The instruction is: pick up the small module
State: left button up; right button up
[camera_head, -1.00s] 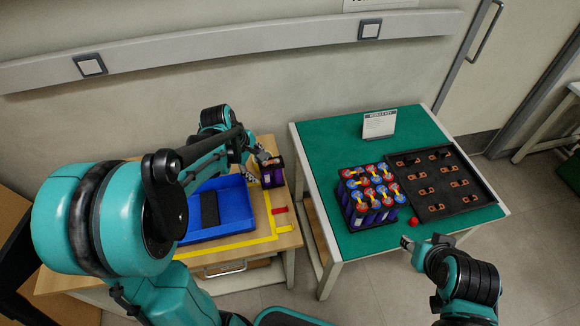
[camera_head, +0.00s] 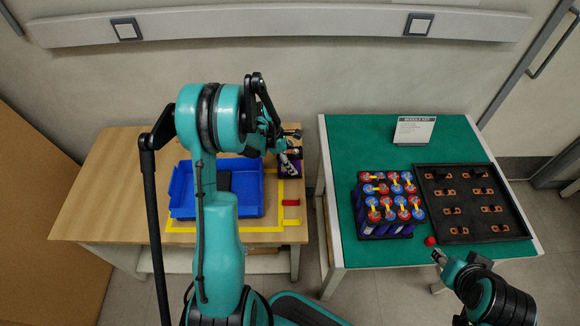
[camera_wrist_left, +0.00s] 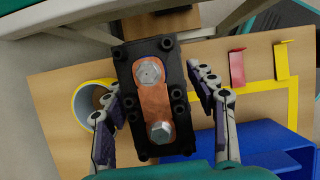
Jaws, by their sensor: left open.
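The small module is a dark block with a copper bar and two hex bolts on top, seen in the left wrist view (camera_wrist_left: 150,100). In the head view the small module (camera_head: 291,168) stands at the right end of the wooden table, partly hidden by my gripper. My left gripper (camera_wrist_left: 160,92) is open, with one finger on each side of the module. Gaps show between the fingers and the block at the top. In the head view my left gripper (camera_head: 287,155) is over the module. My right gripper (camera_head: 438,257) is empty, by the green table's front edge.
A blue tray (camera_head: 182,205) with a dark item inside is left of the module. Yellow tape, a red bracket (camera_head: 290,202) and a yellow bracket (camera_head: 291,222) lie in front. A yellow ring (camera_wrist_left: 83,92) is close to one finger. The green table (camera_head: 350,145) holds a cell pack (camera_head: 385,205) and black tray (camera_head: 448,238).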

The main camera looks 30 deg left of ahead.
pick_arm(q)
jog(key=shift+b+x, duration=0.3)
jog(key=shift+x, duration=0.95)
jog(key=shift+r, duration=0.1)
grip_shut()
jog(key=shift+r, duration=0.15)
